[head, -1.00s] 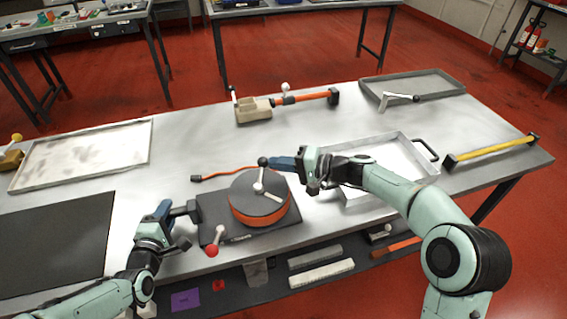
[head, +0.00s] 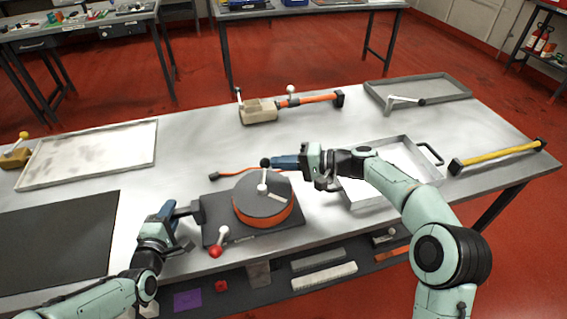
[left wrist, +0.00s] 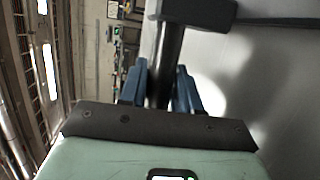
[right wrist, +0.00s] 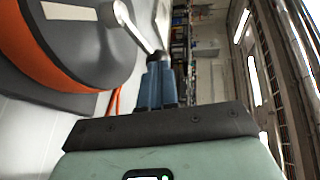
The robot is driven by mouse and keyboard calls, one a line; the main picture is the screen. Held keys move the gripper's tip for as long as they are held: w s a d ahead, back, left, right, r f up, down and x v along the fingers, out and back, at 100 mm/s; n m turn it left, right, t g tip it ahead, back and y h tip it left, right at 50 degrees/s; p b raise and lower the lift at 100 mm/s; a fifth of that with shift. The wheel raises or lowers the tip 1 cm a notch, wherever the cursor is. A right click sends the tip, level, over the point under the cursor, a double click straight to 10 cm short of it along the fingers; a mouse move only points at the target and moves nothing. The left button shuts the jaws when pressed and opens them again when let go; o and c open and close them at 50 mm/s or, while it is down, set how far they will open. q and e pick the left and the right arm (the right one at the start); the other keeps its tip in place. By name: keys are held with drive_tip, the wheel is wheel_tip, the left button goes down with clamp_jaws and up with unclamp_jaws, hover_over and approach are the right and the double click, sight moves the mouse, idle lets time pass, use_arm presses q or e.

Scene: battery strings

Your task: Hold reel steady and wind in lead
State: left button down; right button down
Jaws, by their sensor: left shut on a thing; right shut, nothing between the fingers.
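The reel (head: 263,212), a grey drum with an orange band, sits flat on a dark base plate (head: 222,234). Its light crank arm (head: 263,180) ends in a dark knob (head: 265,162). An orange lead (head: 236,175) runs out behind the reel to a dark connector (head: 214,176). My left gripper (head: 170,211) is shut on the base's dark handle (head: 185,211), which also shows between its fingers in the left wrist view (left wrist: 165,75). My right gripper (head: 277,162) is shut and empty, its fingertips at the knob; the right wrist view shows the same, and I cannot tell whether they touch.
A red-knobbed lever (head: 217,250) stands at the plate's front. A white tray (head: 352,196) lies under my right arm. A black mat (head: 60,245) and a long tray (head: 145,135) lie left. A clamp (head: 260,112) and a yellow bar (head: 497,157) are farther off.

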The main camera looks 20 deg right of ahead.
sight(268, 159)
drive_tip(key=shift+w+a+f+n+g+y, duration=0.15)
drive_tip(key=shift+w+a+n+g+y, duration=0.3)
drive_tip(key=shift+n+g, duration=0.4)
drive_tip(key=shift+w+a, duration=0.8)
drive_tip(key=shift+a, duration=0.35)
drive_tip(key=shift+r+x, duration=0.1)
drive_tip(key=shift+x, duration=0.5)
drive_tip(key=shift+r+x, duration=0.15)
drive_tip(key=shift+x, duration=0.45)
drive_tip(key=shift+s+a, duration=0.1)
drive_tip(key=shift+a, duration=0.75)
drive_tip(key=shift+s+a, duration=0.15)
drive_tip(key=shift+a, duration=0.7)
drive_tip(key=shift+s+a+n+g+y, duration=0.1)
drive_tip(key=shift+a+n+g+y, duration=0.1)
drive_tip(key=shift+a+n+g, duration=0.4)
drive_tip(key=shift+s+a+n+g+y, duration=0.15)
drive_tip(key=shift+n+g, duration=0.1)
drive_tip(key=shift+g, duration=0.6)
drive_tip(key=shift+s+a+n+g, duration=0.15)
drive_tip(key=shift+n+g, duration=0.35)
drive_tip(key=shift+g, duration=0.2)
drive_tip(key=shift+t, duration=0.3)
